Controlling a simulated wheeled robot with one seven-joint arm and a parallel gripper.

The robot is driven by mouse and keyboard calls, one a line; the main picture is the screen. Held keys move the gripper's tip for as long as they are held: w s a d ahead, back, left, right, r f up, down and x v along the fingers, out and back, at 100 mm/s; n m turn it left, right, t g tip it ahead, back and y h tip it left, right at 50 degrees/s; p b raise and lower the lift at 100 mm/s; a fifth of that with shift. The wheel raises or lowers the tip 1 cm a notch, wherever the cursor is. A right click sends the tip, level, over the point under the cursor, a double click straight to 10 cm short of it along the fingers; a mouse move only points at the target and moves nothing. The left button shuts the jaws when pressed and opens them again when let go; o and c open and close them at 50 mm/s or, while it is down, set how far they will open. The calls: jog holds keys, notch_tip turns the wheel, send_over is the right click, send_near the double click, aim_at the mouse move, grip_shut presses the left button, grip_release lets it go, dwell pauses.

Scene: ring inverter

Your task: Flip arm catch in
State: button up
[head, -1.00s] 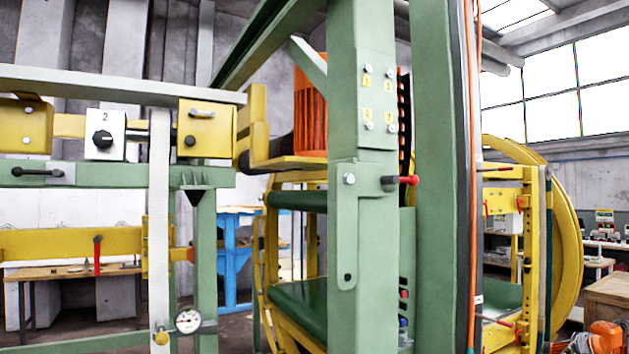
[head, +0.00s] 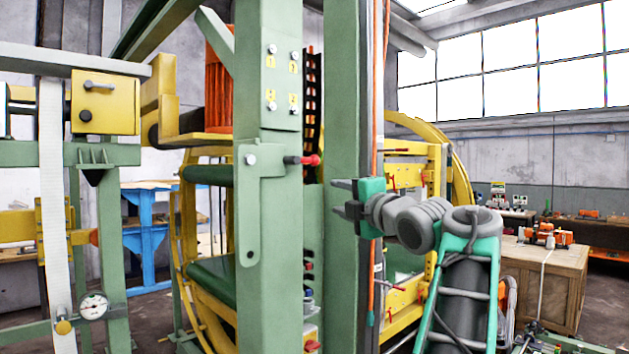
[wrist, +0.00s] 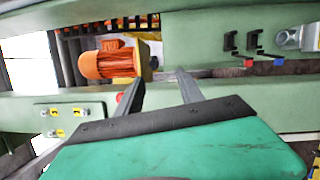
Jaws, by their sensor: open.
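A dark pin-like catch with a red knob (head: 304,160) sticks out to the right from a plate on the green post (head: 262,205) in the head view. I take it for the arm catch. My gripper (head: 342,199) is open and empty, to the right of the knob and slightly lower in the picture, apart from it. In the wrist view, my gripper (wrist: 160,80) has both grey fingers spread. A small red spot (wrist: 118,97) beside the left finger may be the same knob, partly hidden by that finger.
A second green post (head: 352,130) stands close beside my gripper, with an orange hose (head: 374,90) along it. A large yellow ring frame (head: 455,165) is behind. Red and blue knobs (head: 308,280) sit lower between the posts. A wooden crate (head: 540,285) stands at right.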

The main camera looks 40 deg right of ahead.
aim_at(318, 159)
jog(key=s+a+r+n+t+y, duration=0.2)
jog(key=a+r+n, duration=0.1)
jog(key=r+n, duration=0.3)
jog(key=shift+n, duration=0.3)
jog(key=p+x, duration=0.1)
jog(key=x, duration=0.1)
jog(key=p+x, duration=0.1)
jog(key=x, duration=0.1)
jog(key=r+p+x, duration=0.1)
jog(key=x, duration=0.1)
jog(key=shift+w+a+r, duration=0.1)
jog(key=shift+w+a, duration=0.15)
jog(key=shift+a, duration=0.15)
jog(key=shift+w+d+p, duration=0.1)
jog(key=shift+w+p, duration=0.2)
jog(key=shift+w, duration=0.2)
jog(key=shift+c, duration=0.6)
grip_shut()
